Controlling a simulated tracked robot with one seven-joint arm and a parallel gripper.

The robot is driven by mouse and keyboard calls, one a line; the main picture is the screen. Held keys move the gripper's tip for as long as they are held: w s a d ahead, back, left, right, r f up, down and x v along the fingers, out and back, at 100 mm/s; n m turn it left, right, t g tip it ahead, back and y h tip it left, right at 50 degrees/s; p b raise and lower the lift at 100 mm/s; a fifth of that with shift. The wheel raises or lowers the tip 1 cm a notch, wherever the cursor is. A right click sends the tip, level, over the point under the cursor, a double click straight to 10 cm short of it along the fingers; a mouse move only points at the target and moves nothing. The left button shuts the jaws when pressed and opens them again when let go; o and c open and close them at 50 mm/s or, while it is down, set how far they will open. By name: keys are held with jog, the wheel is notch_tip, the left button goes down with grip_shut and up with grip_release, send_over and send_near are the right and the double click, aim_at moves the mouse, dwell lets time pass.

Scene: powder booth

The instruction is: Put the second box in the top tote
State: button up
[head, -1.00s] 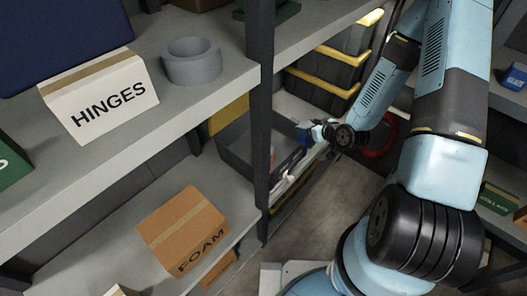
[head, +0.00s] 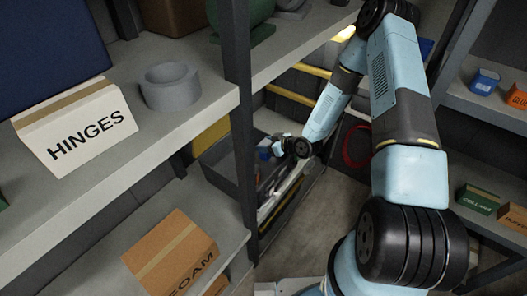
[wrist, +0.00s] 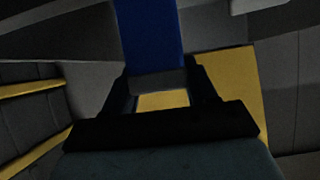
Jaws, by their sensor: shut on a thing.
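My gripper (head: 272,148) is far off in the head view, at the end of my outstretched arm. It is shut on a blue box (wrist: 150,35), which stands between the two dark fingers in the wrist view. The box is a small blue patch in the head view (head: 264,153). An open dark grey tote (head: 222,163) lies just left of the gripper, partly behind the shelf post. The box appears at or above the tote's right part; I cannot tell whether it is inside the rim. The tote's contents are hard to make out.
A dark shelf post (head: 241,120) stands in front of the tote. The near shelves hold a HINGES box (head: 75,125), a grey ring (head: 170,87) and a FOAM box (head: 170,250). Small boxes, one green (head: 478,199), stand on the right shelves. The floor between is clear.

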jog(key=shift+w+a+f, duration=0.2)
jog(key=shift+w+f, duration=0.15)
jog(key=shift+f, duration=0.65)
jog(key=shift+w+a+f, duration=0.25)
jog(key=shift+w+f, duration=0.15)
jog(key=shift+f, duration=0.6)
jog(key=shift+w+a+f, duration=0.2)
jog(key=shift+w+f, duration=0.15)
jog(key=shift+f, duration=0.65)
jog(key=o, duration=1.1)
jog(key=v, duration=1.2)
